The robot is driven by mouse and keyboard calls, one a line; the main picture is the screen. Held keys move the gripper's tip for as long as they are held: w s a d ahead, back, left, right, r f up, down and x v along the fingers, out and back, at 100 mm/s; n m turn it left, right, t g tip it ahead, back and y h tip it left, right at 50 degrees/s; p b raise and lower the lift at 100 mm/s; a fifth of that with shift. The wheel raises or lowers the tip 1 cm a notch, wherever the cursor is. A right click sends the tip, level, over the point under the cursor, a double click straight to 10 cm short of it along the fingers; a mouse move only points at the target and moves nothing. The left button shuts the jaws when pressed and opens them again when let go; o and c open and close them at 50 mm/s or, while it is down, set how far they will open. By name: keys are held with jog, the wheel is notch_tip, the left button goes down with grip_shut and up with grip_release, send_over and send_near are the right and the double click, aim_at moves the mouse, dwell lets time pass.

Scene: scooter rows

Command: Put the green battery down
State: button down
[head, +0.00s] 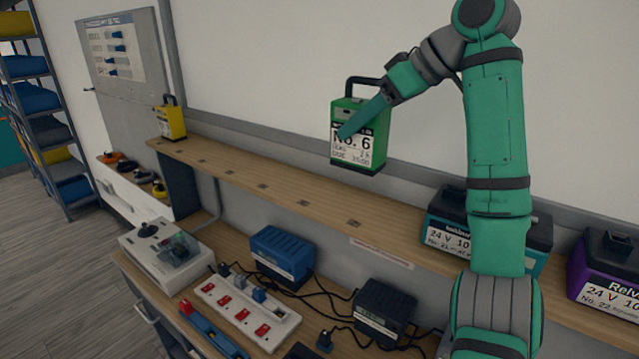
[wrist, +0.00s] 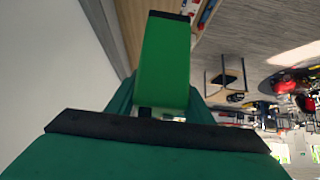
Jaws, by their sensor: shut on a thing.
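The green battery (head: 345,149) has a black handle on top and a white label reading "No. 6". My gripper (head: 357,122) is shut on it and holds it upright in the air, in front of the white wall and above the wooden shelf (head: 285,187). In the head view the green finger covers part of its front. The battery (wrist: 165,60) also shows in the wrist view as a plain green block. The far finger is hidden in the head view.
A yellow battery (head: 171,121) stands at the shelf's left end. A teal battery (head: 440,232) and a purple battery (head: 590,262) stand at the right. The shelf between is clear. Below are a power strip (head: 236,317), a blue charger (head: 283,254) and a dark charger (head: 385,308).

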jog(key=shift+w+a+f, duration=1.35)
jog(key=shift+w+f, duration=0.65)
jog(key=shift+f, duration=0.1)
jog(key=shift+w+a+f, duration=1.3)
jog(key=shift+w+f, duration=0.7)
jog(key=shift+f, duration=0.1)
jog(key=shift+w+a+f, duration=1.35)
jog(key=shift+w+f, duration=0.65)
jog(key=shift+f, duration=0.1)
jog(key=shift+f, duration=0.15)
jog(key=c, duration=0.9)
grip_release()
jog(key=shift+f, duration=0.1)
jog(key=v, duration=1.2)
jog(key=shift+s, duration=0.1)
jog(key=shift+d, duration=0.1)
